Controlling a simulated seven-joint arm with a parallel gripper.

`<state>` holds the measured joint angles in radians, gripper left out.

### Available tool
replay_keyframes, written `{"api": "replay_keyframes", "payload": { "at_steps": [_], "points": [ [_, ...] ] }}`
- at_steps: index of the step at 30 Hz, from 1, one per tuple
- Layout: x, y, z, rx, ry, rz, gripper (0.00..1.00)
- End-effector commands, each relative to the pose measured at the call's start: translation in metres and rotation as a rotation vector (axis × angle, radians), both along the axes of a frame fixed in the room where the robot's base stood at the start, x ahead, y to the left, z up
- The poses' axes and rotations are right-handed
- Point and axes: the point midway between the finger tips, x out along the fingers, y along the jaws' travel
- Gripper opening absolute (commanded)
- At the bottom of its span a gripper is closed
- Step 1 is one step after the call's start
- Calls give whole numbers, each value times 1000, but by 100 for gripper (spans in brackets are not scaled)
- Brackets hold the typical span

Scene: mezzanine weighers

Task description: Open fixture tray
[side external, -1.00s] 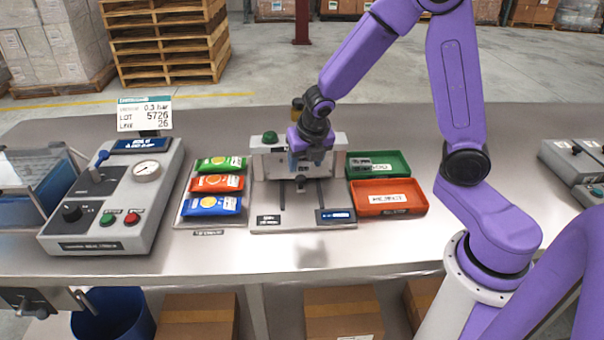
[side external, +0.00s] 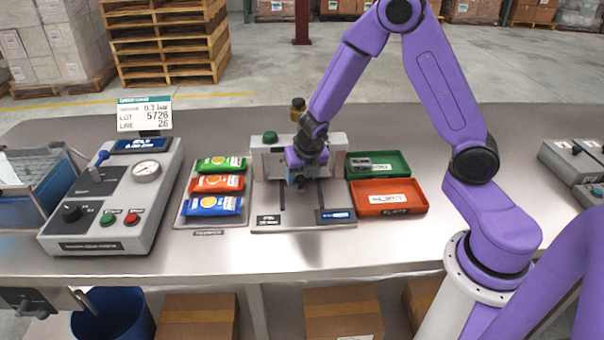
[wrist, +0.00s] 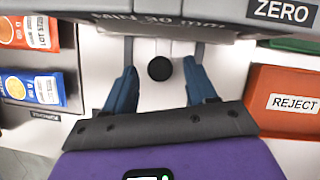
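The fixture (side external: 262,222) is a grey base with two dark rails and an upright block at its back, in the middle of the bench. A round black knob (wrist: 160,68) shows on the pale fixture surface in the wrist view, just in front of the upright block. I take it to be the tray's knob. My gripper (wrist: 160,72) is open, with one blue finger on each side of the knob and visible gaps between. In the side view my gripper (side external: 299,181) is low over the fixture and hides the knob and much of the tray.
An orange reject bin (side external: 389,209) and a green bin (side external: 397,160) stand right of the fixture. A rack (side external: 183,212) with green, orange and blue packets is close on the left. A control box (side external: 110,212) stands farther left. The bench front is clear.

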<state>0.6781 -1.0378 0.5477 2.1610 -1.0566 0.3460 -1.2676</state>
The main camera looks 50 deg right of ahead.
Motion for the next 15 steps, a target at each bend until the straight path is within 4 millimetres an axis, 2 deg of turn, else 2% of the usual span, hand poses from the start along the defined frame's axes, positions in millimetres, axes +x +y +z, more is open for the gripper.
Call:
{"api": "replay_keyframes", "payload": {
  "at_steps": [1,5,11,15],
  "points": [
    [0,0,0,0,0,0,43],
    [0,0,0,0,0,0,1],
    [-2,3,0,-1,0,2,0],
    [-17,18,0,-1,2,6,0]
  ]
}}
